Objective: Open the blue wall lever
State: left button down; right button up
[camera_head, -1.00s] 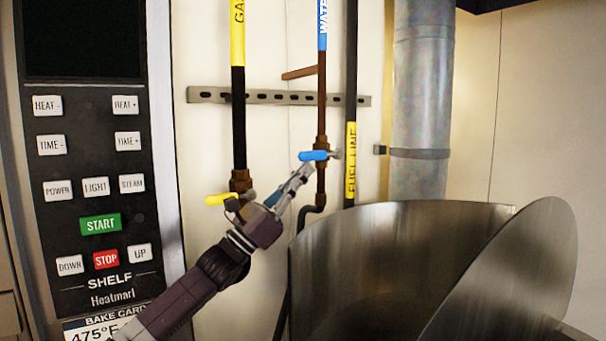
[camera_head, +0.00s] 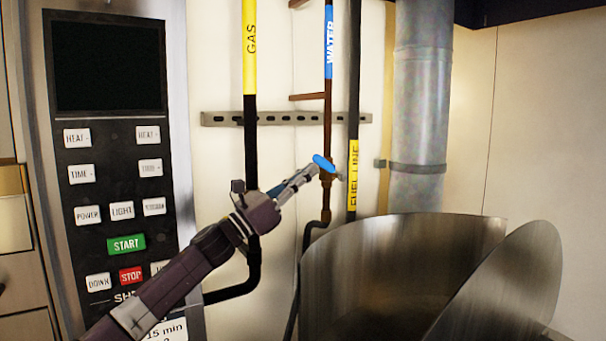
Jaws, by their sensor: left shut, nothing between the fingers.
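The blue lever (camera_head: 323,163) sits on the copper water pipe (camera_head: 327,115) on the wall. It is tilted, with its left end higher than its right end. My left gripper (camera_head: 311,171) is shut and empty, with its fingertips just below the lever's left part. They look to be touching it or very close; I cannot tell which. My right gripper is not in view.
A gas pipe (camera_head: 251,130) and a fuel line pipe (camera_head: 353,110) run either side of the water pipe. A large metal kettle (camera_head: 390,265) with a tilted lid (camera_head: 505,290) stands below right. An oven control panel (camera_head: 110,190) is at the left.

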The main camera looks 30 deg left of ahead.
aim_at(319, 155)
pick_arm(q)
jog(key=r, duration=0.1)
jog(key=w+r, duration=0.2)
jog(key=shift+d+r, duration=0.3)
jog(key=shift+d, duration=0.1)
jog(key=shift+w+d+r+p, duration=0.15)
jog(key=shift+w+r+p, duration=0.15)
jog(key=shift+r, duration=0.2)
jog(key=shift+w+d+r+p, duration=0.15)
jog(key=shift+w+r, duration=0.15)
jog(key=shift+r, duration=0.15)
jog(key=shift+p+x, duration=0.65)
jog(key=shift+x, duration=0.1)
jog(key=shift+w+d+r+p, duration=0.35)
jog(key=shift+r+p, duration=0.1)
jog(key=shift+p, duration=0.45)
jog(key=shift+w+r+p, duration=0.1)
jog(key=shift+r+p, duration=0.1)
jog(key=shift+p, duration=0.2)
jog(key=shift+w+d+f+g+y+p, duration=0.15)
jog(key=shift+w+g+y+p, duration=0.2)
jog(key=shift+g+p, duration=0.4)
jog(key=shift+s, duration=0.1)
